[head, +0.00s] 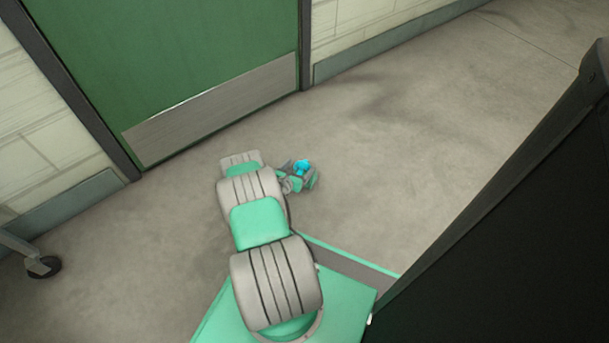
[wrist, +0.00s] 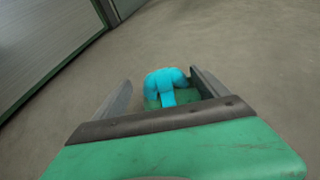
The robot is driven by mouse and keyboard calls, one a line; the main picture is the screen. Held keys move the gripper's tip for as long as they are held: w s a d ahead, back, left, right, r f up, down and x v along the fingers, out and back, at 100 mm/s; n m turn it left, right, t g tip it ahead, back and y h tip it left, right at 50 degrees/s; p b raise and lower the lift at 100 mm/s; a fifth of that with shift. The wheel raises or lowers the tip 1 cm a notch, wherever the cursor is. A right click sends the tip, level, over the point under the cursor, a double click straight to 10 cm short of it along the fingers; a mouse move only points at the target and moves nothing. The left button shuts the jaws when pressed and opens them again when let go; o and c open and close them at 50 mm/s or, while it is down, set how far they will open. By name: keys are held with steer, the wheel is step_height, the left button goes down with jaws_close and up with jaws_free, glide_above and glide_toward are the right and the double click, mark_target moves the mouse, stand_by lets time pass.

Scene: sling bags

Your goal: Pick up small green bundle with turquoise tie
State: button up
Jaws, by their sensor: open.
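The small green bundle with its turquoise tie (wrist: 165,82) shows in the wrist view, just beyond the gripper's body edge. Its turquoise top faces the camera, and only a little of its green part (wrist: 185,99) is visible. In the head view, the turquoise tie (head: 302,167) shows near the floor at the end of my arm. My gripper (wrist: 158,90) is open, with one finger on each side of the bundle. The right finger is very close to it, and a gap shows at the left finger. The bundle's lower part is hidden; I cannot tell whether either finger touches it.
A green door (head: 170,60) with a metal kick plate stands behind, in a pale block wall. A dark, tall object (head: 510,230) fills the right side. A caster wheel (head: 45,267) stands at the left. The grey floor (head: 420,130) around the bundle is clear.

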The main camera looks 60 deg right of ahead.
mark_target(304, 163)
steer(key=x, duration=0.1)
steer(key=b+x, duration=0.1)
steer(key=x, duration=0.1)
steer(key=b+x, duration=0.1)
steer(key=shift+s+d+f, duration=0.15)
steer(key=shift+s+f, duration=0.25)
steer(key=shift+f, duration=0.1)
steer(key=shift+d, duration=0.3)
steer(key=shift+w+r, duration=0.1)
steer(key=shift+c, duration=0.4)
steer(key=c, duration=1.5)
